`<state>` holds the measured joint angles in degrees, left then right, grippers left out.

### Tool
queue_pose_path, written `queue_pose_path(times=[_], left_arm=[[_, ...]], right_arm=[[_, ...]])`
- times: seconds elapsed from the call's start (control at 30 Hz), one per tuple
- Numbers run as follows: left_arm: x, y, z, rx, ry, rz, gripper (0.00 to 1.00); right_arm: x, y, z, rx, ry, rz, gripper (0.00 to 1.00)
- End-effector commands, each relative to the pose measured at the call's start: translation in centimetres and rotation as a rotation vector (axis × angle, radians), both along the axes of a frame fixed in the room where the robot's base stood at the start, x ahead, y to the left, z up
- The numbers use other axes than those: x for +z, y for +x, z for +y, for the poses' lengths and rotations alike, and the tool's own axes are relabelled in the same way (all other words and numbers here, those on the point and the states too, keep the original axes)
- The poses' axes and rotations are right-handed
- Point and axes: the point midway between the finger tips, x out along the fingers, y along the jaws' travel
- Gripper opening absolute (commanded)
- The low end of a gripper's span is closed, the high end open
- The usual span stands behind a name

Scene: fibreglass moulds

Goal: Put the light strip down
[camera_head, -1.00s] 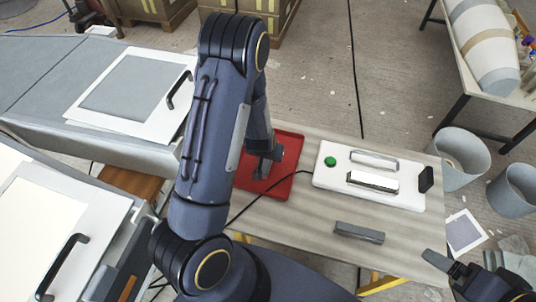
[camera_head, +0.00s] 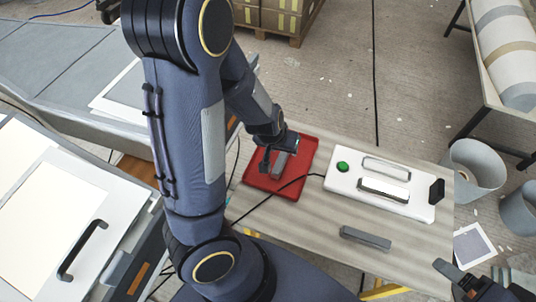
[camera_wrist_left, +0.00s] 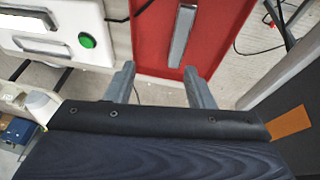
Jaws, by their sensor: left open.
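A pale grey strip (camera_wrist_left: 182,36) lies in the red tray (camera_wrist_left: 148,40) in the left wrist view. In the head view the red tray (camera_head: 305,158) is on the bench, with the strip partly hidden by my left gripper (camera_head: 275,160). The fingers of my left gripper (camera_wrist_left: 161,85) are apart with nothing between them; the strip lies beyond their tips. A darker grey strip (camera_head: 365,237) lies on the bench. My right gripper (camera_head: 455,282) is at the lower right, partly cut off; its jaw gap is unclear.
A white box (camera_head: 345,183) with a green button (camera_head: 342,166) and two bright slots stands right of the tray. Grey buckets (camera_head: 476,165) stand right of the bench (camera_head: 300,225).

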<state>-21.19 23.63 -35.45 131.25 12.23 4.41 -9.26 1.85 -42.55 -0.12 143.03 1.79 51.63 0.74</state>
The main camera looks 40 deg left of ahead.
Motion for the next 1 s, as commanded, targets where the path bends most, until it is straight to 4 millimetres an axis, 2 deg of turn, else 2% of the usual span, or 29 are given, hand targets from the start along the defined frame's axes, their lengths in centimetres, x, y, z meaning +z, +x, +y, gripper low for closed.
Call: queue_pose_path(times=[0.03, 0.2, 0.3, 0.4, 0.53, 0.67, 0.8, 1.0], left_arm=[[1.9, -0.5, -0.7, 0.006, -0.073, -0.018, 0.48], [8.7, -4.0, -3.3, -0.04, -0.269, -0.061, 0.48], [12.3, -6.8, -4.0, -0.084, -0.321, -0.094, 0.48], [15.0, -10.0, -4.3, -0.123, -0.323, -0.124, 0.48], [16.7, -13.5, -4.4, -0.152, -0.284, -0.141, 0.48], [17.3, -15.6, -4.4, -0.159, -0.243, -0.145, 0.48], [17.4, -16.4, -4.4, -0.16, -0.226, -0.143, 0.48], [17.4, -16.4, -4.4, -0.161, -0.227, -0.142, 0.48]], right_arm=[[0.0, 0.0, 0.0, 0.0, 0.0, 0.0, 0.89], [0.0, 0.0, 0.0, 0.0, 0.0, 0.0, 0.89], [0.0, 0.0, 0.0, 0.0, 0.0, 0.0, 0.89], [0.0, 0.0, 0.0, 0.0, 0.0, 0.0, 0.89], [0.0, 0.0, 0.0, 0.0, 0.0, 0.0, 0.89], [0.0, 0.0, 0.0, 0.0, 0.0, 0.0, 0.89], [0.0, 0.0, 0.0, 0.0, 0.0, 0.0, 0.89], [0.0, 0.0, 0.0, 0.0, 0.0, 0.0, 0.89]])
